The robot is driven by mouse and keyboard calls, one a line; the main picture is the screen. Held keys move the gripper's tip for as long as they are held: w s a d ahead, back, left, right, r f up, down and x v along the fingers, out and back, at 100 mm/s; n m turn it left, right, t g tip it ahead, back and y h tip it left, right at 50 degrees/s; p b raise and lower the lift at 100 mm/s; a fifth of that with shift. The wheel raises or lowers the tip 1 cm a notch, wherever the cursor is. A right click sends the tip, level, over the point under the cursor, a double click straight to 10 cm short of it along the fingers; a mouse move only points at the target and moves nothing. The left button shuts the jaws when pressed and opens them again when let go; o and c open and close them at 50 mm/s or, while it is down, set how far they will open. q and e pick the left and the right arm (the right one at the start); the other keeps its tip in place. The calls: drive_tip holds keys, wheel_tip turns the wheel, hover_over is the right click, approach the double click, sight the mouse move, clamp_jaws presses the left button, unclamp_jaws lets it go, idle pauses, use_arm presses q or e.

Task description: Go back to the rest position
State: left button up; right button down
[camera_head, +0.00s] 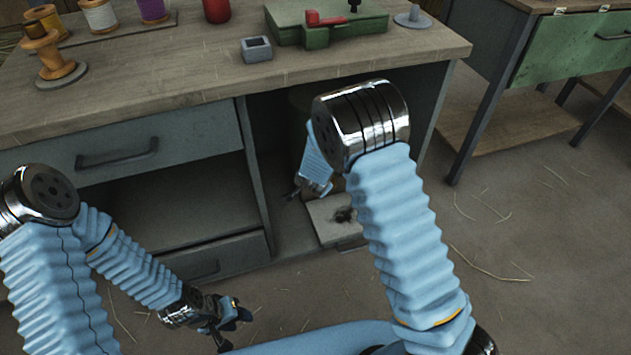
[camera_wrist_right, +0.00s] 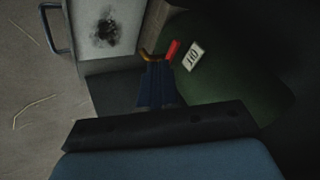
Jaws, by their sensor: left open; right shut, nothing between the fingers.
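My left gripper (camera_head: 232,316) hangs low in front of the workbench in the head view. It is open, with nothing seen between its fingers. My right arm bends down from a high elbow, with its forearm reaching into the open bay under the bench. My right gripper (camera_head: 291,194) shows only small and dark at the bay, partly hidden by the arm; it is shut and holds nothing. In the right wrist view, a tapered dark-blue part with yellow-brown and red ends shows near the middle; I cannot tell what it is.
The workbench top (camera_head: 190,75) holds several spools, a red cylinder, a small grey box (camera_head: 256,49) and a green fixture (camera_head: 330,22). A pale, dark-stained surface (camera_head: 325,217) lies low in the bay, near a green object (camera_wrist_right: 235,95). The floor (camera_head: 535,240) at right has only straw.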

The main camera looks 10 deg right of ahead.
idle(0.4)
drive_tip(key=s+d+f+n+g+y, duration=0.15)
drive_tip(key=s+f+n+g, duration=0.3)
drive_tip(key=s+f, duration=0.75)
drive_tip(key=s+a+n+g+y, duration=0.1)
drive_tip(key=s+a+n+y, duration=0.1)
drive_tip(key=s, duration=0.6)
drive_tip(key=s+a+n+g+y, duration=0.1)
drive_tip(key=s+a+n+y, duration=0.1)
drive_tip(key=s, duration=0.7)
drive_tip(key=shift+s+a+r+n, duration=0.25)
drive_tip(key=shift+a+n, duration=0.5)
drive_tip(key=shift+a, duration=0.25)
drive_tip(key=shift+y, duration=0.25)
